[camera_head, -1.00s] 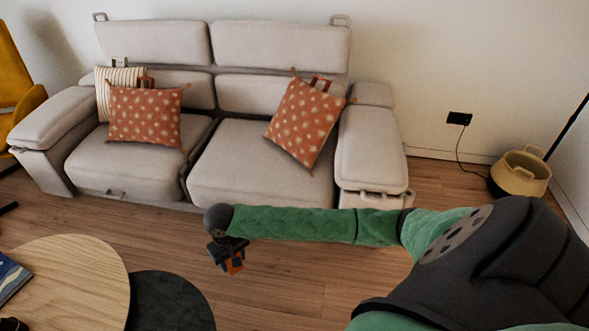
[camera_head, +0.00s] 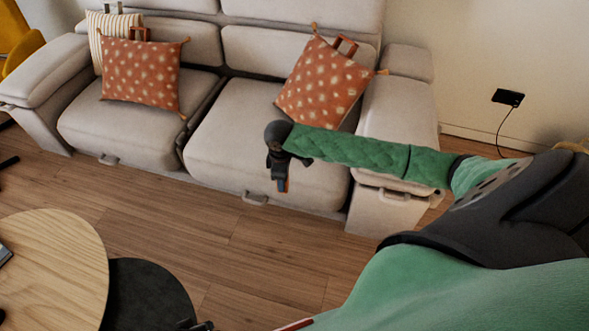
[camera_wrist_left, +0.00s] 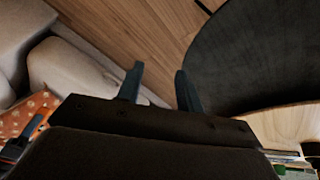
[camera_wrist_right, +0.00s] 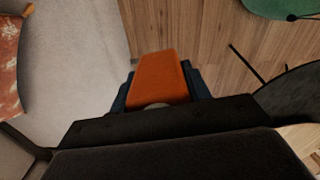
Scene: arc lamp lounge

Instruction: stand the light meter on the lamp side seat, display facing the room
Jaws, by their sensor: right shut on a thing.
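The light meter shows as an orange block (camera_wrist_right: 160,78) in the right wrist view, held between the fingers of my right gripper (camera_wrist_right: 160,92). In the head view my right gripper (camera_head: 279,174) appears in front of the sofa's right seat (camera_head: 230,135), and a small orange edge of the meter (camera_head: 283,186) shows below it. The meter's display cannot be made out. I cannot tell the gap between meter and seat. My left gripper (camera_wrist_left: 158,88) is open and empty in the left wrist view, with floor and part of the sofa beyond it.
A spotted orange cushion (camera_head: 322,82) leans at the right seat's back corner, beside the armrest (camera_head: 395,115). Another spotted cushion (camera_head: 140,74) and a striped one (camera_head: 98,22) are on the left seat. A round wooden table (camera_head: 55,265) and a dark round one (camera_head: 150,297) stand in front.

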